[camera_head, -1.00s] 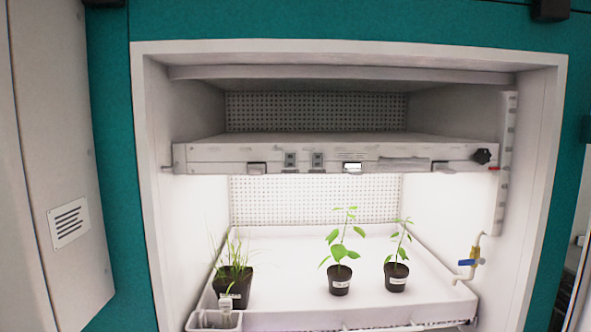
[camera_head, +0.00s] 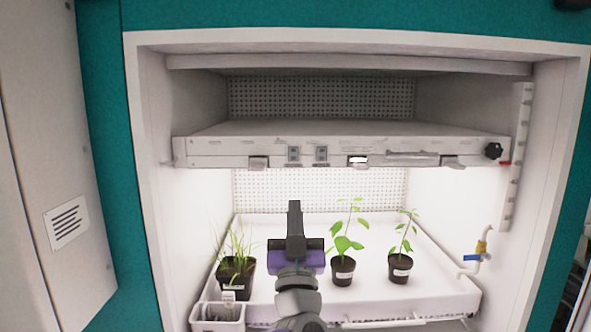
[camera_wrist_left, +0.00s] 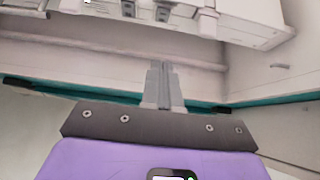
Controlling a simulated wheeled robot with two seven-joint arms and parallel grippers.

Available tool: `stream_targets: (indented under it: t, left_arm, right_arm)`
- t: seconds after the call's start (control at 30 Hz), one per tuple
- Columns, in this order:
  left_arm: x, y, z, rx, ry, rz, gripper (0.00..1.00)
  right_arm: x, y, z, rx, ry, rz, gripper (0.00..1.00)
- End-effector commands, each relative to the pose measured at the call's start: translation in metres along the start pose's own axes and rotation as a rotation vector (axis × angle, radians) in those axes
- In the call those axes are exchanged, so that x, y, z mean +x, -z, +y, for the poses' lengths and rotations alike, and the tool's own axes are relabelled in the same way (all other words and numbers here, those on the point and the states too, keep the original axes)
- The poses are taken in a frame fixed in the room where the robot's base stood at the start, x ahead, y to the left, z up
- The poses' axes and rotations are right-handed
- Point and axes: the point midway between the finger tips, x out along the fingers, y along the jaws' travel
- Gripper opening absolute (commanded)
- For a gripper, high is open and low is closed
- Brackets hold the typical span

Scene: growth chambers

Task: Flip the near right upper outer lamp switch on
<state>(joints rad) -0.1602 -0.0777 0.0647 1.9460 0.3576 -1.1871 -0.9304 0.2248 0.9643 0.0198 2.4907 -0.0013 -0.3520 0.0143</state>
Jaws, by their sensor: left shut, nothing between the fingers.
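The lamp panel (camera_head: 220,148) is a white horizontal box across the chamber. Its front carries two small grey switches side by side, a left one (camera_head: 293,153) and a right one (camera_head: 321,153); their on or off positions are too small to tell. In the left wrist view the panel's front edge (camera_wrist_left: 240,27) crosses the top, with small switch-like parts on it. My left gripper (camera_head: 294,206) is shut and empty, pointing up below the left switch in the picture, apart from the panel. Its closed fingers also show in the left wrist view (camera_wrist_left: 162,68). My right gripper is out of view.
A white tray (camera_head: 450,288) below holds a grassy pot (camera_head: 236,270) and two leafy seedlings, one (camera_head: 343,270) just right of my gripper and one (camera_head: 400,266) farther right. A black knob (camera_head: 493,151) sits at the panel's right end. A blue-handled tap (camera_head: 473,257) is on the right wall.

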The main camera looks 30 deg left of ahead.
Motion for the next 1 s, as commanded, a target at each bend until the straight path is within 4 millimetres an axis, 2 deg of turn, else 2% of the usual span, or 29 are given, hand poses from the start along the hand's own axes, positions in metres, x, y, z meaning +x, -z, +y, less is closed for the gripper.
stream_targets:
  t: [0.27,0.43,0.9,1.0]
  left_arm:
    - [0.0,-0.001,0.001,0.0,-0.002,-0.001,0.0]
    - [0.013,-0.001,0.001,0.001,-0.001,-0.002,0.0]
    - [0.106,0.0,0.001,0.002,-0.002,-0.002,0.0]
    - [0.116,-0.015,0.001,0.004,-0.002,-0.005,0.0]
  right_arm:
    - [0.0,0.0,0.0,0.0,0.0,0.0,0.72]
    - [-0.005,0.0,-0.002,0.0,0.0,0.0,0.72]
    - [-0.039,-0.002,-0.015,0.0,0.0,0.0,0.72]
    - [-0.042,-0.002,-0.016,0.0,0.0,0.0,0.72]
